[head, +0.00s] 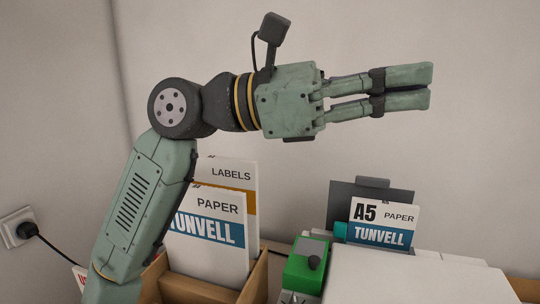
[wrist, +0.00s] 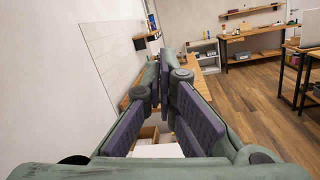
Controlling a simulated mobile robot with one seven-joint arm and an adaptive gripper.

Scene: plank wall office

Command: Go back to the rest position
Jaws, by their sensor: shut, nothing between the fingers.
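My gripper (head: 430,87) is raised in front of the plain wall in the head view, pointing right. Its fingers lie close together and hold nothing. In the wrist view the purple-padded fingers (wrist: 166,62) converge at their tips, with nothing between them. My green arm rises from the lower left, bends at the dark round joint and runs level to the gripper. The gripper is above the paper packs and the device below, clear of them.
A wooden holder (head: 255,283) carries white paper packs (head: 208,262) beside my arm. A green box (head: 306,264) and an A5 paper pack (head: 383,222) in a dark tray stand right. A wall socket (head: 15,228) is left. In the wrist view, shelves, a workbench (wrist: 303,47) and open wooden floor (wrist: 252,95) show.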

